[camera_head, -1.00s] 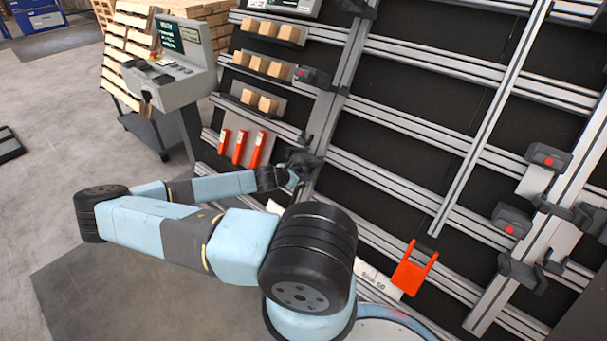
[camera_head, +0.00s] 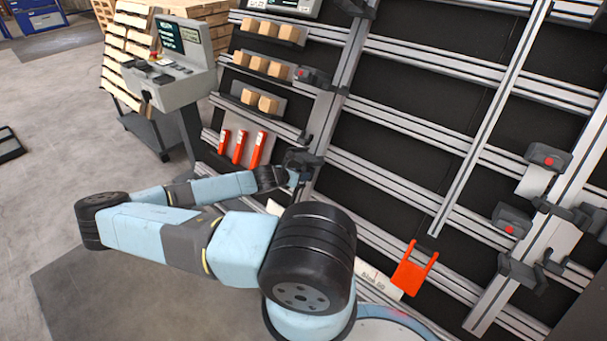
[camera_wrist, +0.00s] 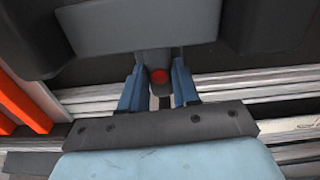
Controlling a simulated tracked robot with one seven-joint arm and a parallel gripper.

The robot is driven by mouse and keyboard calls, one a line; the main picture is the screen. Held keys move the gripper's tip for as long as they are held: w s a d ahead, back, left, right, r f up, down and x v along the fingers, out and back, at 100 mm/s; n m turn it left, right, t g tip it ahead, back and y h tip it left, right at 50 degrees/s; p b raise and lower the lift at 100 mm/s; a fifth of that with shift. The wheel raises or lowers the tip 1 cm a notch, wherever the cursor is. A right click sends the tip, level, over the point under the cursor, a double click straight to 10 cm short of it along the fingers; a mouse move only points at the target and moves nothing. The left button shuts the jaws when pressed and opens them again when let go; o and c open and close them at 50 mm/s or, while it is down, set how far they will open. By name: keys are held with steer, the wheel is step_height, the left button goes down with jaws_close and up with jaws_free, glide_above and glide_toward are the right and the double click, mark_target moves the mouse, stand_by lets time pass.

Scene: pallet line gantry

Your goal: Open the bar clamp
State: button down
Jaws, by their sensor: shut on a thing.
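The bar clamp (camera_head: 303,157) is a dark grey body on the upright aluminium rail, left of centre in the head view. In the wrist view its large grey body (camera_wrist: 140,27) fills the top. A dark round handle with a red end (camera_wrist: 160,76) sticks out below the body. My gripper (camera_wrist: 158,88) has its two blue fingers on either side of this handle, closed on it. In the head view my gripper (camera_head: 296,178) is small and partly hidden against the clamp, at the end of my outstretched arm.
Orange-red parts (camera_head: 239,148) hang just left of the clamp and show at the wrist view's left edge (camera_wrist: 22,103). Shelves of wooden blocks (camera_head: 264,68) are above. A control console (camera_head: 170,75) stands left. An orange fork-shaped piece (camera_head: 414,270) is lower right.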

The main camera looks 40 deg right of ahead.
steer(key=c, duration=1.1)
jaws_free()
steer(key=shift+w+a+f, duration=0.1)
steer(key=shift+a+f, duration=0.05)
steer(key=shift+c, duration=0.2)
steer(key=shift+o, duration=0.9)
steer(key=v, duration=0.9)
